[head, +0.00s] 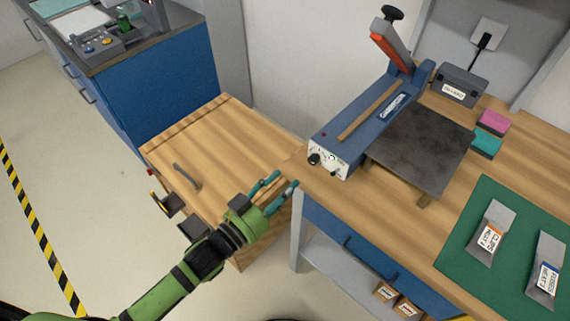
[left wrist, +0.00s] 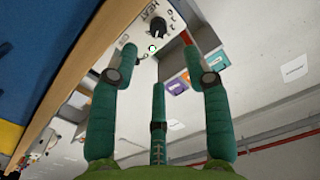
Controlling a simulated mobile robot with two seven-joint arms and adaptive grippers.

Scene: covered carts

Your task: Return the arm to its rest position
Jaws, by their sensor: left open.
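My left arm (head: 165,292) is green and black and reaches in from the lower left of the head view. My left gripper (head: 283,181) has teal fingers, spread open and empty. It is over the right end of the wooden cart lid (head: 225,140), near the left front corner of the wooden workbench (head: 325,200). In the left wrist view the open fingers (left wrist: 158,62) point towards a white panel (left wrist: 140,40) with a black knob and a green-lit button. I cannot tell whether the fingers touch anything. My right gripper is in neither view.
A blue press-like machine (head: 375,115) with a raised red-and-grey lever stands on the bench. A dark plate (head: 420,145) is beside it. A green mat (head: 500,250) holds labelled pouches. A blue cabinet (head: 160,85) stands behind the cart. The floor at left (head: 70,150) is clear.

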